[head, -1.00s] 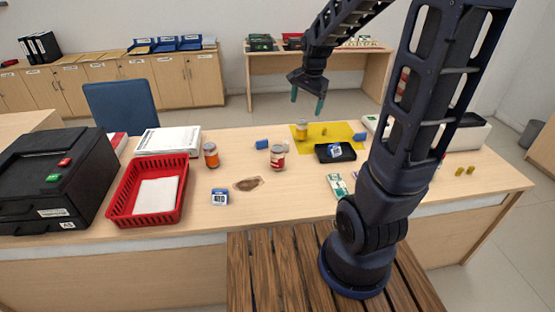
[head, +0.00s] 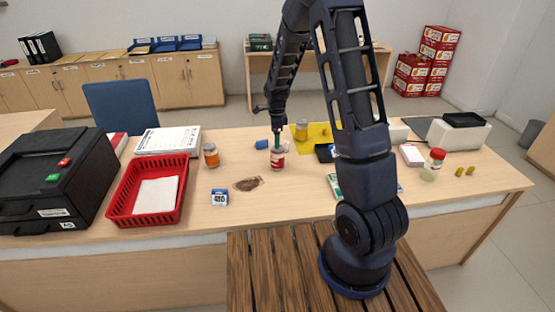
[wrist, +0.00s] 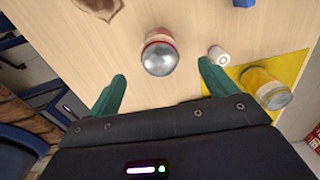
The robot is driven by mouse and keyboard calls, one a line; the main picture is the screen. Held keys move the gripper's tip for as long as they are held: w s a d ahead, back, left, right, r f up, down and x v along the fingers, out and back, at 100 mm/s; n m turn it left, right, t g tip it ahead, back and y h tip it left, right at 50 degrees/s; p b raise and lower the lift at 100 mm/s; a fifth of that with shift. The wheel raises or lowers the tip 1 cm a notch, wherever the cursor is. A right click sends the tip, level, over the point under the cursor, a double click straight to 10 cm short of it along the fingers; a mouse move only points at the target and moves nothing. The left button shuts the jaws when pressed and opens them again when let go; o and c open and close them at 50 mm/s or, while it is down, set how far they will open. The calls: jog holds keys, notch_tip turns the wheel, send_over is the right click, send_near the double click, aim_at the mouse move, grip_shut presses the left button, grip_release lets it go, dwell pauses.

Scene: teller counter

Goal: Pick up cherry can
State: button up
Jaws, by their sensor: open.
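A can with a red and white label (head: 278,159), which I take for the cherry can, stands upright on the counter. Its label is too small to read. In the wrist view the can (wrist: 160,50) shows its silver lid from above, just beyond the fingertips and roughly centred between them. My gripper (head: 278,138) is above the can in the head view, pointing down. In the wrist view my gripper (wrist: 162,72) has its two green fingers spread wide, with nothing between them.
A small white cylinder (wrist: 219,56) stands close right of the can in the wrist view. Beyond it a yellow jar (wrist: 264,88) stands on a yellow mat (wrist: 300,66).

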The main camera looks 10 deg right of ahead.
aim_at(277, 157)
notch_tip(277, 157, down, 6)
jog(key=shift+f, duration=0.1)
jog(key=shift+d+f, duration=0.2)
jog(key=shift+f, duration=2.45)
jog(key=c, duration=1.3)
jog(key=shift+r, duration=0.1)
